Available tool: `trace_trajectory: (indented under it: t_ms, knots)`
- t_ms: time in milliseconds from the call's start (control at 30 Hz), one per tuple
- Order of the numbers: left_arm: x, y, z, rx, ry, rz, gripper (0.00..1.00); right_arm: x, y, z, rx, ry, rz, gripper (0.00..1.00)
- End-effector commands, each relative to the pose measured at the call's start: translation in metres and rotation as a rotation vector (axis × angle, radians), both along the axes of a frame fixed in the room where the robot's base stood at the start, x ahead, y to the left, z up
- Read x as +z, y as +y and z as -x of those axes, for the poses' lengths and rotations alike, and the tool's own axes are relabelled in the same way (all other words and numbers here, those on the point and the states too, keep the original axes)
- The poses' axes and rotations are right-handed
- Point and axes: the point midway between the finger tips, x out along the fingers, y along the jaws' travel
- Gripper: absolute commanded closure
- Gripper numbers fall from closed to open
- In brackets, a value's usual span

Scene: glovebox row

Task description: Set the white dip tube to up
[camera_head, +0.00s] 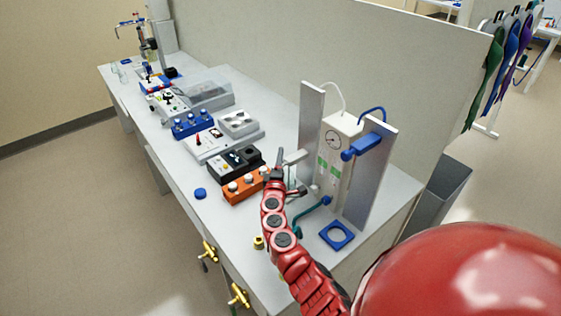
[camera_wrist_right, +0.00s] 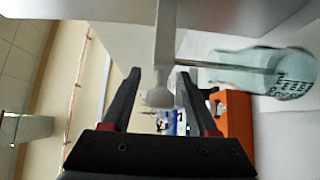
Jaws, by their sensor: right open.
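A pale bar (camera_head: 295,157) beside the gripper in the head view looks like the same part, probably the dip tube's arm. In the wrist view a thin rod (camera_wrist_right: 235,67) reaches into a clear graduated vessel (camera_wrist_right: 285,75). My left gripper is not in view.
Grey upright panels (camera_head: 309,135) flank the instrument. A blue handle (camera_head: 362,146), a teal lever (camera_head: 313,212) and a blue square ring (camera_head: 337,235) are near it. An orange knob box (camera_head: 245,187) stands left of my gripper. The front right of the bench is fairly clear.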

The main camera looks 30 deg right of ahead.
Motion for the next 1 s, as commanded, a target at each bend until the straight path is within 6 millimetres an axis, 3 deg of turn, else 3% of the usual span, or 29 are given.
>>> trace_trajectory:
  t_ms: [100,400,433,1000]
  knots:
    - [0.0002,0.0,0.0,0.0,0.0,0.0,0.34,0.0002,0.0001,0.0001,0.0,0.0,0.0,0.44]
    - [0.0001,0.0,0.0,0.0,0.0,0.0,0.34,0.0004,0.0003,0.0001,0.0,-0.001,-0.001,0.98]
    - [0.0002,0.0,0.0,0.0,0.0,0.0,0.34,0.0004,0.0003,0.0002,0.0,-0.001,-0.001,1.0]
    - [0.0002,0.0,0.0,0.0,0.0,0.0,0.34,0.0007,0.0005,0.0001,0.0,-0.001,0.0,1.0]
